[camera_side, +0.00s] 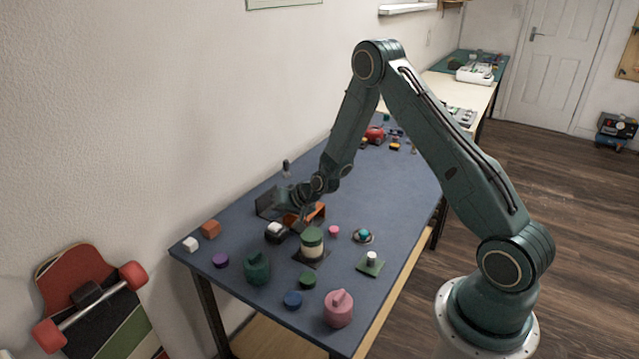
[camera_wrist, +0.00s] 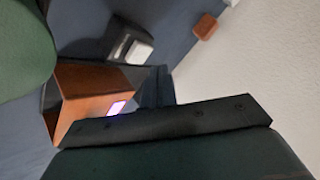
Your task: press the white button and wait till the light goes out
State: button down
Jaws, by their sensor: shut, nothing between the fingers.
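The white button (camera_wrist: 138,52) sits on a small black box in the wrist view. In the side view the button (camera_side: 275,227) is left of and just below my gripper (camera_side: 302,214). In the wrist view my gripper (camera_wrist: 158,88) is shut and empty, its fingers pointing toward the button's box. I cannot tell for sure whether they touch it; the button's top shows uncovered. A bright violet-white light (camera_wrist: 117,107) glows at the orange-brown housing (camera_wrist: 80,85), beside the fingers. In the side view the housing (camera_side: 317,211) is partly hidden by my gripper, and its light does not show.
A green-and-cream cylinder (camera_side: 312,243) stands close to the button's right. An orange-brown block (camera_side: 211,229) and a white cube (camera_side: 190,244) lie near the table's left edge. Several knobs and discs stand in front.

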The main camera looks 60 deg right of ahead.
jog(key=shift+r, duration=2.15)
jog(key=r, duration=0.1)
notch_tip(320, 180, up, 10)
jog(key=n+g, duration=0.1)
jog(key=n, duration=0.2)
send_over(278, 229)
jog(key=s+a, duration=0.4)
jog(key=s+a+r+n+g, duration=0.15)
jog(key=s+a+r, duration=0.25)
jog(key=s+r, duration=0.45)
jog(key=s+a+r+n, duration=0.1)
jog(key=s+r, duration=0.2)
jog(key=s, duration=0.8)
jog(key=s+a+r+n+g+h, duration=0.1)
jog(key=s+r+n, duration=0.1)
jog(key=s, duration=1)
jog(key=shift+s+a+r, duration=0.25)
jog(key=shift+a+r, duration=0.1)
jog(key=shift+r, duration=0.35)
